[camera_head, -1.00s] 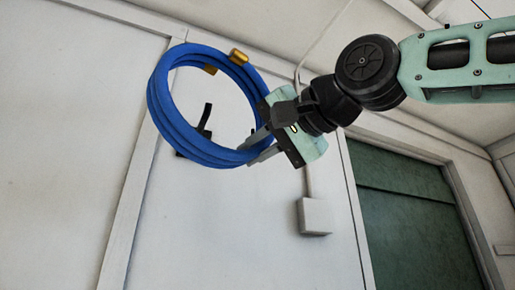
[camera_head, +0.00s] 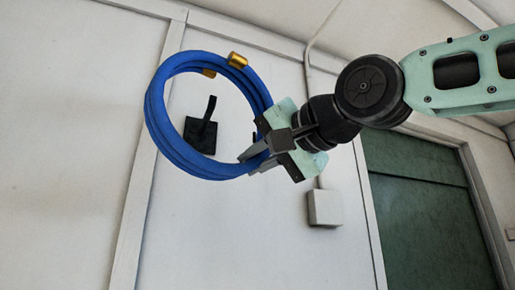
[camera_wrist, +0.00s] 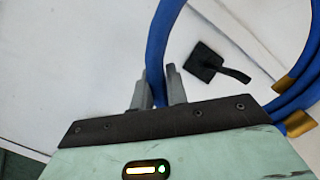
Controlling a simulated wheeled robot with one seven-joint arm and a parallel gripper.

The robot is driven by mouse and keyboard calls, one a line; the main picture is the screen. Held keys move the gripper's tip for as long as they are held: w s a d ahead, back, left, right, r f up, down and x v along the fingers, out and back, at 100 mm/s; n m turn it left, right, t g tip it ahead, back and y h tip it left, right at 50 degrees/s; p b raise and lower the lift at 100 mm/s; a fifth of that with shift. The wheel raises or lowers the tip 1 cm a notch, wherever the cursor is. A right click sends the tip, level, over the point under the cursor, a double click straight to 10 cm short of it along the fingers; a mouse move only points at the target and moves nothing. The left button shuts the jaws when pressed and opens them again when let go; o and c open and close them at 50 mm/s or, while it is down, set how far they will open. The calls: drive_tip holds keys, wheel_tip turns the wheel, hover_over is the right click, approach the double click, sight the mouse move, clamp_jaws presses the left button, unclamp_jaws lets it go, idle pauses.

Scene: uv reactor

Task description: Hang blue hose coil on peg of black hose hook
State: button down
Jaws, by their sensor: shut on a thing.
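The blue hose coil (camera_head: 160,128) hangs in the air in the head view, with brass ends (camera_head: 237,60) at its top. My gripper (camera_head: 247,162) is shut on the coil's lower right side. In the wrist view the fingers (camera_wrist: 156,92) stand on either side of the blue hose (camera_wrist: 155,50). The black hose hook (camera_head: 201,133) is on the white wall, a square plate with a peg (camera_head: 211,106). In the head view it appears inside the ring of the coil. The hook also shows in the wrist view (camera_wrist: 205,62), to the right of the fingers. The gap between coil and hook is hard to judge.
A white wall box (camera_head: 325,208) with a conduit is right of the coil, below my gripper. A green door (camera_head: 425,215) is at the right. A vertical trim strip (camera_head: 150,165) runs down the wall at the left. The wall around the hook is otherwise bare.

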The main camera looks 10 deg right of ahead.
drive_tip(key=shift+w+a+r+p, duration=0.15)
drive_tip(key=shift+w+p, duration=0.35)
drive_tip(key=shift+p, duration=1.05)
drive_tip(key=shift+w, duration=0.1)
drive_tip(key=shift+w+a+p, duration=0.2)
drive_tip(key=shift+w+p, duration=0.55)
drive_tip(key=shift+p, duration=0.8)
drive_tip(key=shift+w+a+p, duration=0.1)
drive_tip(key=shift+w+p, duration=0.25)
drive_tip(key=shift+p, duration=0.35)
drive_tip(key=w+f+p, duration=0.1)
drive_tip(key=w, duration=0.1)
drive_tip(key=w+a+f+p, duration=0.1)
drive_tip(key=w+p, duration=0.1)
drive_tip(key=w, duration=0.1)
drive_tip(key=w+a+p, duration=0.1)
drive_tip(key=w, duration=0.2)
drive_tip(key=shift+w+a+f+p, duration=0.25)
drive_tip(key=shift+f+p, duration=0.1)
drive_tip(key=shift+f, duration=0.15)
